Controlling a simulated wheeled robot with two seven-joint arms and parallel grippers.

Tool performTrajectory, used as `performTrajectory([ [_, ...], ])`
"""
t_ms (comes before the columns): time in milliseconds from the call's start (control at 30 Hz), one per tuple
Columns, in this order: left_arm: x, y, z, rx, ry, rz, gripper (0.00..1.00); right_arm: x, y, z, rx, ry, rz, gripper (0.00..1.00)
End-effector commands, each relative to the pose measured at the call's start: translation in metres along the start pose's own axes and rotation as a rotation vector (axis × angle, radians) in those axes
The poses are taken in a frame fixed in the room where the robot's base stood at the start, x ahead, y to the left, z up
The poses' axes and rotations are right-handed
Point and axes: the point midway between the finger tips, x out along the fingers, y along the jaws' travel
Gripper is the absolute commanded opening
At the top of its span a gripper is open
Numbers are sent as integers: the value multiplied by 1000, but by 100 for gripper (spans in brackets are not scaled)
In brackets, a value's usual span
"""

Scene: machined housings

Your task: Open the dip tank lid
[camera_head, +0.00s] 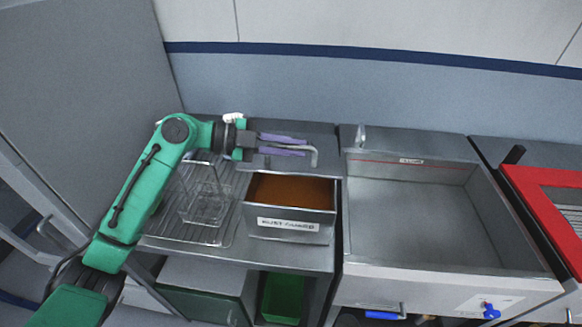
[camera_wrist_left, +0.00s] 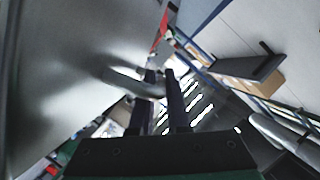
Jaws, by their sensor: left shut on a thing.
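The dip tank (camera_head: 290,225) is a grey metal box with a white label on its front. Its top is uncovered and brown liquid (camera_head: 292,188) shows inside. The lid appears raised at the tank's back edge, seen nearly edge-on in the head view; its bent metal handle (camera_head: 315,156) shows behind the tank. My left gripper (camera_head: 305,147) is shut on this handle. In the left wrist view, its two dark fingers (camera_wrist_left: 167,88) close on the handle beside a large grey metal face (camera_wrist_left: 65,70), which looks like the lid. My right gripper is in neither view.
A wire basket (camera_head: 205,205) stands on a rack left of the tank, under my left arm. A large empty sink (camera_head: 415,210) is on the right. A red-framed unit (camera_head: 535,190) stands at far right. A wall (camera_head: 350,95) runs behind. A green bin (camera_head: 283,298) sits below.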

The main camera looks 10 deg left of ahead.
Motion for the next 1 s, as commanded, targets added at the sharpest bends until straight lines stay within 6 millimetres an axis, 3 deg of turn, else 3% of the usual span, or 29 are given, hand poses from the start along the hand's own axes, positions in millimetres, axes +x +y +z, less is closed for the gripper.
performTrajectory([
  [33,-2,-13,-5,-26,2,7,0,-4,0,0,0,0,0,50],
  [200,-4,-42,-10,-51,2,16,0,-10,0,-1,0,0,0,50],
  [400,-5,-66,-12,-115,2,42,0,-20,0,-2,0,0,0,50],
  [633,-5,-76,-10,-162,3,61,0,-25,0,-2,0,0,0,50],
  [1000,-5,-75,-9,-168,3,64,0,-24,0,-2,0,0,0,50],
])
